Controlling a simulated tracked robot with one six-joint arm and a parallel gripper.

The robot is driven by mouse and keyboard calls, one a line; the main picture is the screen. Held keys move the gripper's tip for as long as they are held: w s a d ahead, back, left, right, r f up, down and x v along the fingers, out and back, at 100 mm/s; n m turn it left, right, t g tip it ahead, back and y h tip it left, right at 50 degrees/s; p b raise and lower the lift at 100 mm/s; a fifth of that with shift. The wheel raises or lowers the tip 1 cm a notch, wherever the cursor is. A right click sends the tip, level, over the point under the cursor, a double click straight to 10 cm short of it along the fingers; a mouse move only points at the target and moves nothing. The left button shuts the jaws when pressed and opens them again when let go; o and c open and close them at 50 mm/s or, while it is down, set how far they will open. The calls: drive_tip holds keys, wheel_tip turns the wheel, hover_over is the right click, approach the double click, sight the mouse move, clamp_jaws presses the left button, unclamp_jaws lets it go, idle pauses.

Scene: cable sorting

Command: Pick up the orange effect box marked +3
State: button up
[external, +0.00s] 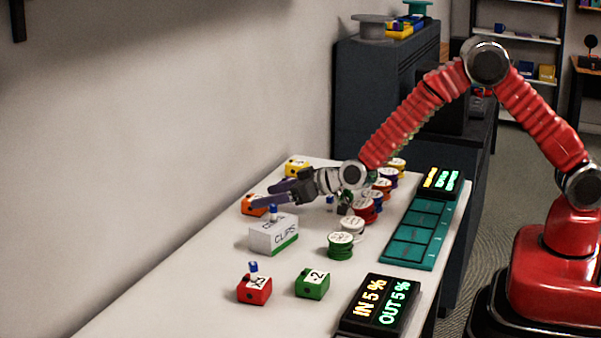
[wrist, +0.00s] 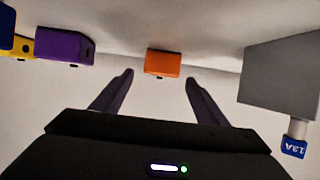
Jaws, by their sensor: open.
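The orange effect box (external: 254,205) sits near the wall side of the white table, left of my arm's end in the external view. Its marking cannot be read. In the wrist view the orange box (wrist: 163,63) is ahead, in line with the gap between the fingers and apart from both. My gripper (external: 264,195) is open and empty, low over the table, its purple fingers pointing toward the wall. In the wrist view the two fingers of the gripper (wrist: 159,77) are spread wide, with the orange box beyond their tips.
A purple box (wrist: 65,47) and yellow box (wrist: 22,47) lie left. Red (external: 254,289) and green (external: 313,284) boxes stand at the front.

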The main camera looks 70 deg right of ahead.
sight(255, 198)
drive_tip(key=shift+x, duration=2.6)
drive_tip(key=c, duration=1.2)
